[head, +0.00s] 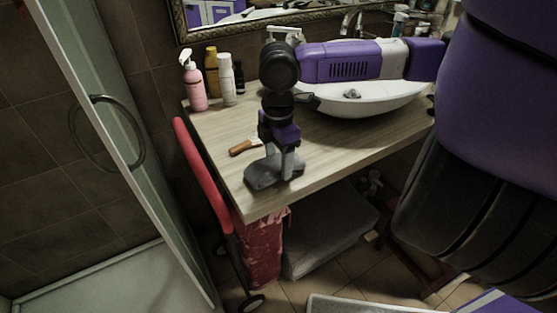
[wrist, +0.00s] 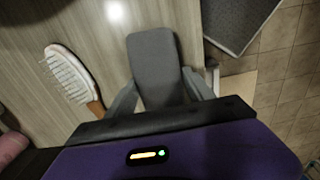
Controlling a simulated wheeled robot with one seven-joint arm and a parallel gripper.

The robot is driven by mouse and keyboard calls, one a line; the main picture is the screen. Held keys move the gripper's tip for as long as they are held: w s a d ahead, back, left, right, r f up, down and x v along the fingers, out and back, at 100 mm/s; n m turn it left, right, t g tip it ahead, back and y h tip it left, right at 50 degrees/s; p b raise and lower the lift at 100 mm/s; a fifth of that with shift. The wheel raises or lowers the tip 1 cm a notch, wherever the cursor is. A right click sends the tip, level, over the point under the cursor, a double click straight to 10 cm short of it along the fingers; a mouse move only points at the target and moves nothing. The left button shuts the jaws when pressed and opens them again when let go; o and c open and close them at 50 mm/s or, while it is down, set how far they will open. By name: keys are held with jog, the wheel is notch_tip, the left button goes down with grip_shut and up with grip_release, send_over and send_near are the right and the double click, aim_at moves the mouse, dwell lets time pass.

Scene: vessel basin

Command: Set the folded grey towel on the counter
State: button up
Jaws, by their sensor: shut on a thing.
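The folded grey towel (head: 264,176) is at the front left part of the wooden counter (head: 325,150), close to its front edge. My gripper (head: 285,163) points down and is shut on the towel. In the wrist view the grey towel (wrist: 153,58) sticks out flat between the two fingers of my gripper (wrist: 160,85), with the wood grain of the counter (wrist: 100,35) beneath and around it. The towel is very low over the counter top; I cannot tell whether its underside touches it. The fingers hide part of it.
A hairbrush (head: 243,146) lies just left of the towel. A pink spray bottle (head: 194,85) and other bottles (head: 226,82) stand at the back left. The white basin (head: 365,100) is behind right. A red-framed cart (head: 200,170) is against the counter's left end; a grey box (head: 330,235) is below.

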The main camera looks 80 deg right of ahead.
aim_at(279, 160)
jog(key=shift+f, duration=0.1)
jog(key=o, duration=1.5)
notch_tip(279, 160, up, 12)
jog(key=p, duration=0.1)
jog(key=shift+r, duration=0.2)
